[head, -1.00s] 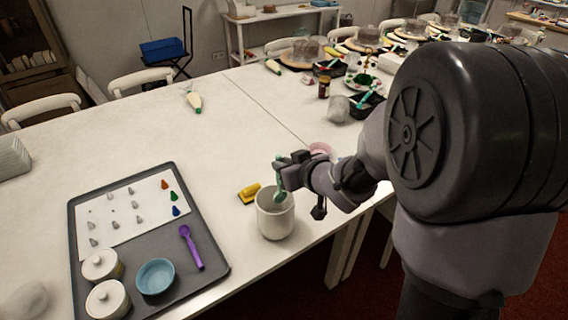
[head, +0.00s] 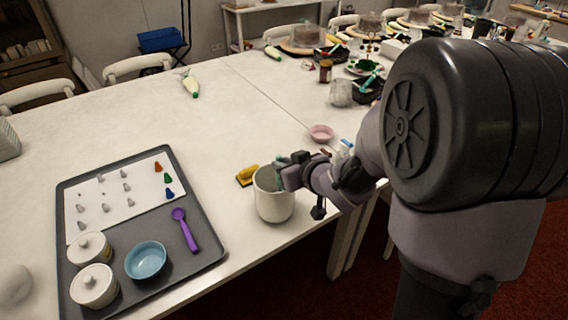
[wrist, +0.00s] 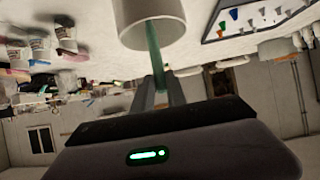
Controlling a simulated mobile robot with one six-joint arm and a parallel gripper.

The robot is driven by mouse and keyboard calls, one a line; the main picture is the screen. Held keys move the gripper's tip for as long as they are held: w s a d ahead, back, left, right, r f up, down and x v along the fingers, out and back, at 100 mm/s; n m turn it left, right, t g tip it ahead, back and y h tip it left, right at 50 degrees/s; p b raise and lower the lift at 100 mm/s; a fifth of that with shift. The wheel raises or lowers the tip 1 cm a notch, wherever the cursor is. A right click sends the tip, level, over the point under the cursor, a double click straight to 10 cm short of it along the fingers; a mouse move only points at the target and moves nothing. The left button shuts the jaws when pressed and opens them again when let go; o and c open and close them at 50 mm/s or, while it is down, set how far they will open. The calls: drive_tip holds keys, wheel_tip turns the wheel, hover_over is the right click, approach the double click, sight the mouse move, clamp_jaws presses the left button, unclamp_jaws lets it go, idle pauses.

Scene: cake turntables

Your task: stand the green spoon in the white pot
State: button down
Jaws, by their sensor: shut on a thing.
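The white pot (head: 275,205) stands upright on the table near its front edge, right of the grey tray. My gripper (head: 287,172) is at the pot's far right rim, shut on the green spoon (head: 279,178). In the head view only a small part of the spoon shows at the pot's mouth; the pot wall and my gripper hide the rest. In the wrist view the spoon (wrist: 154,52) runs from between my fingers (wrist: 158,92) into the mouth of the pot (wrist: 148,12). I cannot tell whether it touches the pot's bottom.
The grey tray (head: 205,252) at left holds a purple spoon (head: 185,230), a blue bowl (head: 146,261), lidded jars and a sheet with piping tips. A yellow object (head: 247,175) lies just left of the pot. A pink bowl (head: 321,133) stands behind my gripper.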

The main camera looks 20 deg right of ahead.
drive_tip(key=c, duration=1.3)
unclamp_jaws()
drive_tip(key=shift+o, duration=0.2)
drive_tip(key=b+v, duration=0.2)
drive_tip(key=v, duration=1.5)
drive_tip(key=shift+s+r, duration=0.2)
